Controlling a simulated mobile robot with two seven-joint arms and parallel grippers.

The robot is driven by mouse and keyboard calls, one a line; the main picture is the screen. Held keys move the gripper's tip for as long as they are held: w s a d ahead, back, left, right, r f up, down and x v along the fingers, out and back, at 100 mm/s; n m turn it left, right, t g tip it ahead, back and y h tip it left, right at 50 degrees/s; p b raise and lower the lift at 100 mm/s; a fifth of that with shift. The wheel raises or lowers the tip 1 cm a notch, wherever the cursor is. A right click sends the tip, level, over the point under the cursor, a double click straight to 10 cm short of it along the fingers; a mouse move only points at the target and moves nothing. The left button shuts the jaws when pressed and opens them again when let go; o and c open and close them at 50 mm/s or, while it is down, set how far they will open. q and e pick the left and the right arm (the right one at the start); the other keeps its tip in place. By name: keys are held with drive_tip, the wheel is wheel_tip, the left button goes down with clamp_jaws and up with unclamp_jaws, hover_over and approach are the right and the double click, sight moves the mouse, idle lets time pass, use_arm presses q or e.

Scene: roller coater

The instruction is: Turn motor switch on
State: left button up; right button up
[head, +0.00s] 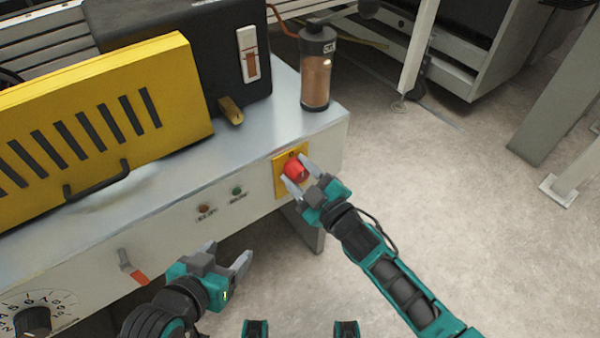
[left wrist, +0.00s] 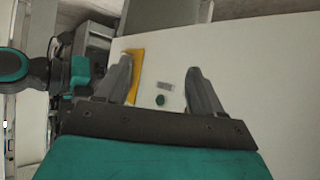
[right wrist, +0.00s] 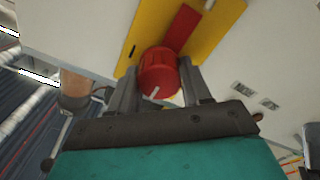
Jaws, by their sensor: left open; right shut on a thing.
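The red rotary motor switch (head: 295,168) sits on a yellow plate (head: 278,183) on the front panel of the machine. My right gripper (head: 296,178) is at the switch, its two fingers on either side of the red knob. In the right wrist view the red knob (right wrist: 158,73) fills the space between the fingers, with a white mark on its face. My left gripper (head: 230,262) is open and empty in front of the panel, lower left of the switch. In the left wrist view a green button (left wrist: 160,100) shows beyond its open fingers.
A red button (head: 204,209) and a green button (head: 237,191) are left of the switch. A red-handled lever (head: 138,277) and a numbered dial (head: 33,320) are further left. A brown-filled canister (head: 317,80) stands on the machine's top corner. The yellow guard (head: 100,110) has a black handle.

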drive_tip(key=shift+c, duration=0.7)
